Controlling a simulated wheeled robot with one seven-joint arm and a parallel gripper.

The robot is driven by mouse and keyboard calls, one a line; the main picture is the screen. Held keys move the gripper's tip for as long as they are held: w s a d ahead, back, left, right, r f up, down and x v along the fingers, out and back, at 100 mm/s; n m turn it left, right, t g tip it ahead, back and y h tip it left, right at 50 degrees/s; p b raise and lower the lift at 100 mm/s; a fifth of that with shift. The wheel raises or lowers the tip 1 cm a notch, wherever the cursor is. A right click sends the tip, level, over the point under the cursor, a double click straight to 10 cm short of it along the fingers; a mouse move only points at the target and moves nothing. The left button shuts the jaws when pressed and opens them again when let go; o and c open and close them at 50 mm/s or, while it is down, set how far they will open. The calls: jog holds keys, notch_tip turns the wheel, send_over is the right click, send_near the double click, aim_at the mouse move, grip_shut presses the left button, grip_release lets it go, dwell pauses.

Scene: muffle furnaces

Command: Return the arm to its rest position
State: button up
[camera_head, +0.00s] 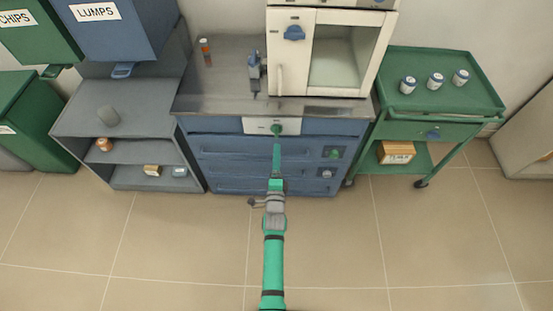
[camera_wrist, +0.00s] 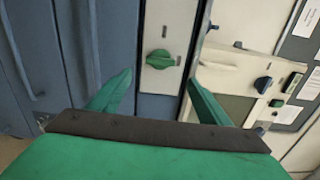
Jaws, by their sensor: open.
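My gripper (camera_head: 277,150) is at the end of my green arm, which reaches out to the front of the blue cabinet (camera_head: 225,146). In the wrist view my gripper (camera_wrist: 161,78) has its two green fingers spread wide with nothing between them. A green knob (camera_head: 277,129) on a white panel (camera_head: 256,126) is just ahead of the fingers. In the wrist view the green knob (camera_wrist: 160,59) shows between and beyond the fingertips, apart from them.
A white furnace (camera_head: 334,55) stands on the cabinet top. A green cart (camera_head: 444,89) with several small jars is at the right. A grey shelf (camera_head: 75,123) and bins labelled CHIPS and LUMPS (camera_head: 118,35) are at the left. The tiled floor (camera_head: 180,240) in front is clear.

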dwell(0.4)
jog(key=s+a+n+g, duration=0.15)
jog(key=s+n, duration=0.55)
jog(key=s, duration=1.9)
jog(key=s+d+r+n, duration=0.1)
jog(key=s+r+n, duration=0.4)
jog(key=s+r, duration=0.2)
jog(key=s+d+r+n+g, duration=0.1)
jog(key=s+r+n, duration=0.5)
jog(key=s, duration=0.6)
jog(key=shift+s+d+r, duration=0.3)
jog(key=shift+d+r, duration=0.25)
jog(key=shift+r, duration=0.35)
jog(key=shift+c, duration=0.6)
